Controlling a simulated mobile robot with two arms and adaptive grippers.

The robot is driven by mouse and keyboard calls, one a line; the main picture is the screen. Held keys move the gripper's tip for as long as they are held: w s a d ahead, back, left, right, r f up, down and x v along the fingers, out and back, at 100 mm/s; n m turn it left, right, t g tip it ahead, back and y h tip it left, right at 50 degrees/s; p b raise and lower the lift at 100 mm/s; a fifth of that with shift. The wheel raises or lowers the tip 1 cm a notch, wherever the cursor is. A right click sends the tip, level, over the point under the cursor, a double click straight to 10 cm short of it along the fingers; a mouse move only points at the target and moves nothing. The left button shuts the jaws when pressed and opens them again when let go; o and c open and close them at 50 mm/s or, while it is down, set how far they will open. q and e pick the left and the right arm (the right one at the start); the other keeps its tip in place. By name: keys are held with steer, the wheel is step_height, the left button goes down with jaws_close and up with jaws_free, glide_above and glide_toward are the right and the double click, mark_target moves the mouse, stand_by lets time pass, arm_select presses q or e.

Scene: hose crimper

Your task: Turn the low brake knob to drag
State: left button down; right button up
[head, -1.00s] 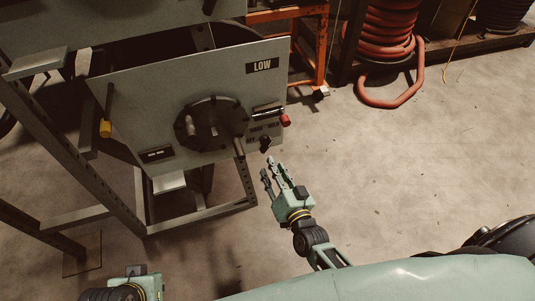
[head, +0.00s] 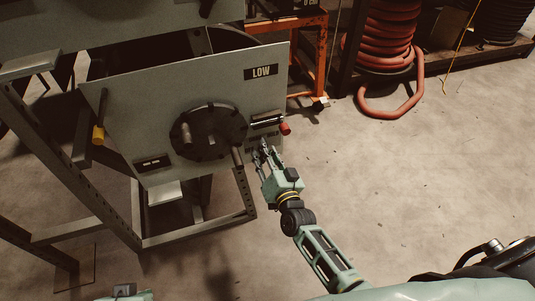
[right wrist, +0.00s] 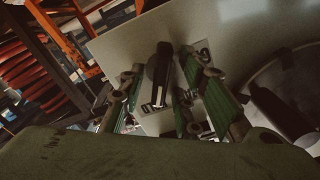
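The low panel (head: 215,80) is a grey plate marked LOW, tilted in the head view. In the right wrist view the black brake knob (right wrist: 161,66) stands out from the panel, with parts of white labels beside it. My right gripper (head: 261,148) is at the panel's lower right corner and hides the knob in the head view. Its green finger pads (right wrist: 186,78) are apart, one on each side of the knob, with a gap visible. Whether either pad touches it is unclear. Only a piece of my left gripper shows at the bottom edge of the head view; its fingers are hidden.
A round black flange (head: 208,131) with pegs is left of my right gripper. A red-tipped lever (head: 285,128) sits just above it. A yellow-tipped handle (head: 98,134) hangs at the panel's left. An orange frame and red hose (head: 385,45) stand behind.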

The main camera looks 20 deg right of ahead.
jaws_close()
arm_select(q)
steer(key=shift+r, duration=0.2)
arm_select(e)
steer(key=shift+a+r+n+p, duration=0.15)
steer(key=shift+r+n+p, duration=0.05)
steer(key=shift+n+p, duration=1)
steer(key=n, duration=0.2)
steer(key=n+p, duration=0.1)
steer(key=n, duration=0.1)
steer(key=n+p, duration=0.1)
steer(key=n, duration=0.1)
steer(key=shift+a+f, duration=0.1)
steer(key=shift+a, duration=0.2)
arm_select(q)
steer(key=s+x, duration=0.1)
steer(key=x, duration=0.9)
steer(key=shift+s+f+g+p, duration=0.3)
steer(key=shift+s+g+p, duration=0.05)
steer(key=shift+g, duration=0.05)
arm_select(e)
steer(key=shift+a+f+n, duration=0.1)
steer(key=shift+a+n, duration=0.05)
steer(key=shift+n, duration=1.45)
arm_select(q)
steer(key=shift+d+f, duration=0.1)
steer(key=shift+f, duration=0.05)
arm_select(e)
steer(key=shift+s, duration=0.1)
